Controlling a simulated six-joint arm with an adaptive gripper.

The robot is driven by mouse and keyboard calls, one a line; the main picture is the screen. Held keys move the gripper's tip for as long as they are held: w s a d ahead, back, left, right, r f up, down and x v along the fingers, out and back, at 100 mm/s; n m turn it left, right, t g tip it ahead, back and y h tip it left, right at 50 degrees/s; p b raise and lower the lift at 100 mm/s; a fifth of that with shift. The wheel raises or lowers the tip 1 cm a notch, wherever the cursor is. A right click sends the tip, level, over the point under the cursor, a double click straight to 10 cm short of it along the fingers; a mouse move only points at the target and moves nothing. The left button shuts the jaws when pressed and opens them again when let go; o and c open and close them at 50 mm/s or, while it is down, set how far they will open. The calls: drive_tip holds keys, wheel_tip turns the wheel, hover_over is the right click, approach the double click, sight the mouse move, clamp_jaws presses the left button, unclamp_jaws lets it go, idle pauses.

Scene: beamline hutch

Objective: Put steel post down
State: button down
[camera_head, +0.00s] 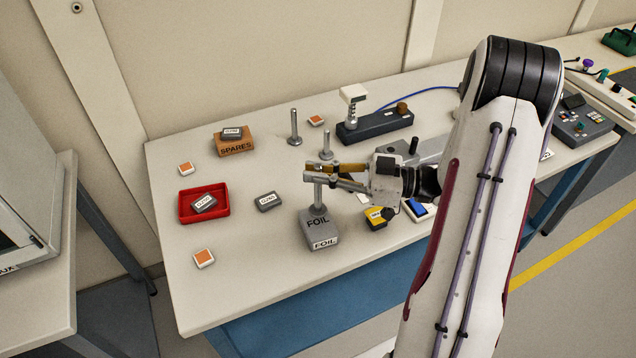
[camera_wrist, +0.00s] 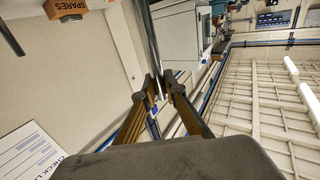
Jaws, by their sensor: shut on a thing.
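My gripper (camera_head: 312,174) is shut on the steel post (camera_head: 318,196), a thin grey rod. The post points down from the jaws toward the top of a grey block marked FOIL (camera_head: 320,232). I cannot tell whether its lower end touches the block. In the wrist view the post (camera_wrist: 152,40) runs between the two fingertips (camera_wrist: 159,88). Two other metal posts stand upright on the table behind the gripper, a taller one (camera_head: 294,128) and a shorter one (camera_head: 327,143).
A red tray (camera_head: 222,211) holding a grey block, a loose grey block (camera_head: 268,202) and a wooden SPARES block (camera_head: 235,147) lie to the left. A yellow block (camera_head: 376,222) is right of FOIL. The table (camera_head: 260,285) is bare at front left.

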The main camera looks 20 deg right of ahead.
sight(319, 209)
drive_tip(key=shift+f, duration=1.9)
drive_tip(key=c, duration=2.1)
unclamp_jaws()
drive_tip(key=shift+d, duration=0.1)
drive_tip(key=shift+v, duration=5.95)
